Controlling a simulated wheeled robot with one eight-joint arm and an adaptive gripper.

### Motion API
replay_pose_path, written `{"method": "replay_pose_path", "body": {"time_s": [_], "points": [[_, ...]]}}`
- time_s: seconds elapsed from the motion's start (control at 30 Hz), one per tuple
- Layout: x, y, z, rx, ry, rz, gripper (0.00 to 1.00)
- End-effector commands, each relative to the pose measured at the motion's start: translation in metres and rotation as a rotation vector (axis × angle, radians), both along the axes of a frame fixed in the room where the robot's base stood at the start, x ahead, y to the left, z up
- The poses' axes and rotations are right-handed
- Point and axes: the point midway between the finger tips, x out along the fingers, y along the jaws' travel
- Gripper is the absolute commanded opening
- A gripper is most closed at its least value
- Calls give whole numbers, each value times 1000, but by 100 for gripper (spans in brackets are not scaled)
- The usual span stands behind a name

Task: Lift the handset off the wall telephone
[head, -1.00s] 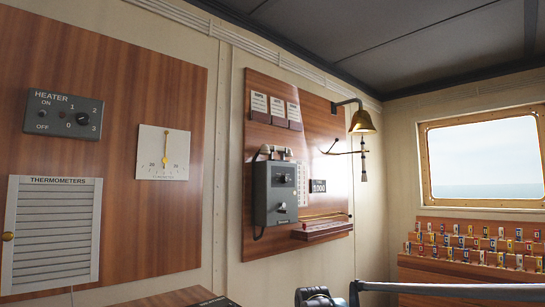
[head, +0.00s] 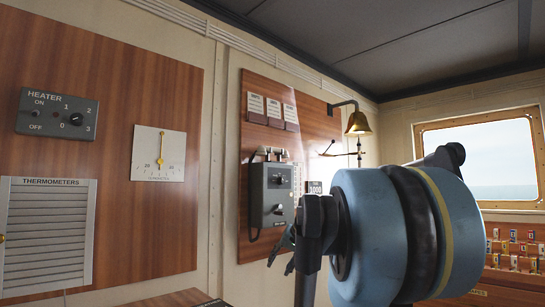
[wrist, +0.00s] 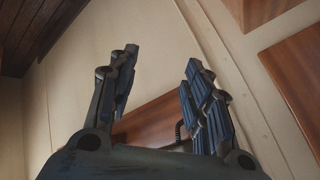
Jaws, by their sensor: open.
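The wall telephone (head: 266,205) is a dark grey box on a wooden wall panel in the head view. Its handset (head: 270,152) lies across the top, and a dark cord hangs at the left side. My gripper (head: 281,258) is in front of and below the telephone in the head view, apart from it as far as I can tell. In the wrist view my gripper (wrist: 158,85) has its two fingers spread, with nothing between them. The telephone is not clearly visible in the wrist view. My blue wrist hides the panel's lower right part.
A brass bell (head: 357,123) on a bracket juts from the panel right of the telephone. A heater control (head: 57,113), a gauge (head: 158,153) and a louvred thermometer box (head: 46,235) are on the left panel. A window (head: 485,160) is at the right.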

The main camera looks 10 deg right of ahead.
Motion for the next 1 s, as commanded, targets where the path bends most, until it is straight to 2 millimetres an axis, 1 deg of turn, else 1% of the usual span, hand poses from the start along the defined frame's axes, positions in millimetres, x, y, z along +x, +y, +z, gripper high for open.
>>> {"method": "replay_pose_path", "body": {"time_s": [0.03, 0.07, 0.1, 0.17, 0.2, 0.27, 0.3, 0.37, 0.4, 0.47, 0.5, 0.6, 0.7, 0.8, 0.9, 1.0], "points": [[20, -2, 32, 75, -5, -27, 45], [31, -3, 50, 123, -9, -41, 45], [45, -3, 75, 190, -16, -58, 45], [66, -7, 114, 289, -30, -83, 45], [79, -10, 140, 355, -40, -96, 45], [99, -17, 180, 453, -61, -119, 45], [112, -24, 207, 518, -76, -133, 45], [130, -35, 247, 615, -102, -150, 45], [142, -44, 274, 676, -122, -162, 45], [156, -58, 311, 764, -151, -175, 45], [164, -67, 335, 819, -171, -183, 45], [180, -90, 384, 932, -219, -197, 45], [189, -108, 418, 1012, -255, -203, 45], [193, -119, 438, 1059, -278, -206, 45], [198, -121, 446, 1078, -286, -206, 45], [208, -115, 447, 1082, -288, -205, 45]]}}
